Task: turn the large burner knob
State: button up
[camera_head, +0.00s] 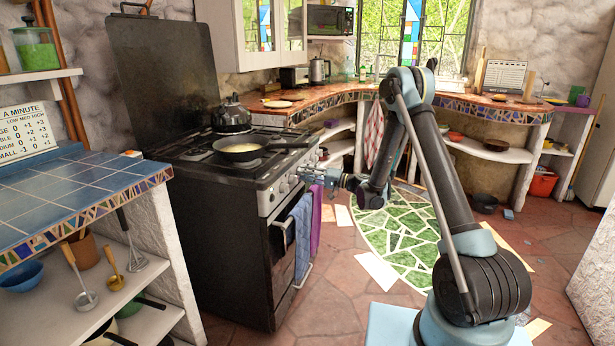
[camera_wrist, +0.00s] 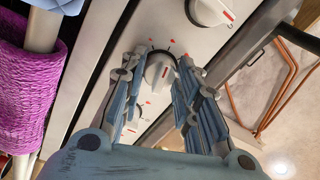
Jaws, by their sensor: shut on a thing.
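The stove (camera_head: 262,250) stands left of centre in the head view, with a row of white knobs (camera_head: 284,187) along its front panel. My gripper (camera_head: 314,174) reaches the right part of that panel. In the wrist view my gripper (camera_wrist: 160,62) has its two fingers on either side of a white knob (camera_wrist: 156,72) and is shut on it. The knob has a red pointer line, and red marks ring it on the panel. Another white knob (camera_wrist: 207,11) lies above and to the right, apart from the fingers.
A frying pan (camera_head: 240,149) and a dark kettle (camera_head: 231,115) stand on the stove top. Blue (camera_head: 302,235) and purple (camera_head: 316,215) towels hang at the stove front, close below my gripper. A printed chart (camera_head: 26,132) stands at the left. Open floor lies right of the stove.

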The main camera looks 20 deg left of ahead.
jog(key=shift+f, duration=0.1)
jog(key=o, duration=1.1)
jog(key=d, duration=0.8)
jog(key=d+f, duration=0.1)
jog(key=d, duration=0.3)
jog(key=shift+s, duration=0.35)
grip_shut()
